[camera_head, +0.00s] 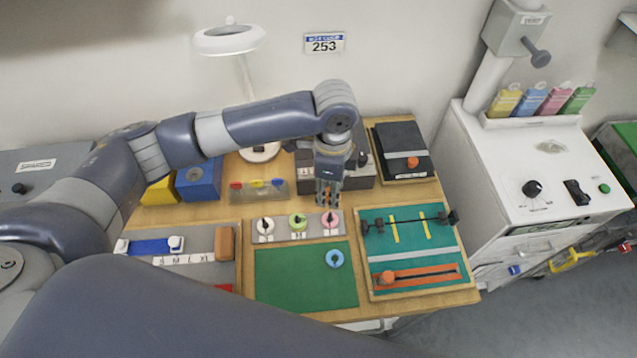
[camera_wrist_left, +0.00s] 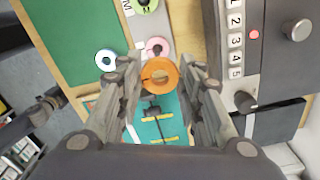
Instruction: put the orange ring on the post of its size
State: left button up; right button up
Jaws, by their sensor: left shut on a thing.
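My left gripper (camera_head: 328,203) is shut on the orange ring (camera_wrist_left: 160,74), which shows between its fingertips in the left wrist view. The ring is held above the table. In the head view the fingers largely hide it. The grey post board (camera_head: 286,240) carries a white ring (camera_head: 264,226), a green ring (camera_head: 297,222) and a pink ring (camera_head: 330,220), each around a dark post. The gripper is just behind the pink ring in the head view. A blue ring (camera_head: 335,259) lies on the green mat (camera_head: 290,283). My right gripper is not in view.
A teal board with a black bar (camera_head: 412,222) and an orange slider strip (camera_head: 415,277) lies right of the mat. A grey box (camera_head: 359,176) stands behind the gripper. Blue (camera_head: 199,180) and yellow bins (camera_head: 160,191) stand at left. The mat's left part is clear.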

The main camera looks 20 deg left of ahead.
pick_arm(q)
jog(key=shift+s+d+f+b, duration=0.1)
jog(key=shift+s+f+b, duration=0.25)
jog(key=shift+f+b, duration=0.55)
jog(key=shift+b, duration=0.3)
notch_tip(320, 180, down, 3)
jog(key=b, duration=0.3)
jog(key=shift+w+r, duration=0.15)
jog(key=shift+r, duration=0.05)
jog(key=shift+f, duration=0.8)
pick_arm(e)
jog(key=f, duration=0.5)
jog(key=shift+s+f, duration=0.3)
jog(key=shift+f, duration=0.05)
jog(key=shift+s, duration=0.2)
pick_arm(q)
jog(key=shift+p, duration=0.45)
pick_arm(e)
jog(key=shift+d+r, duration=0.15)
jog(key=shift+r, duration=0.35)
pick_arm(q)
jog(key=shift+f+p, duration=0.1)
jog(key=shift+p, duration=0.4)
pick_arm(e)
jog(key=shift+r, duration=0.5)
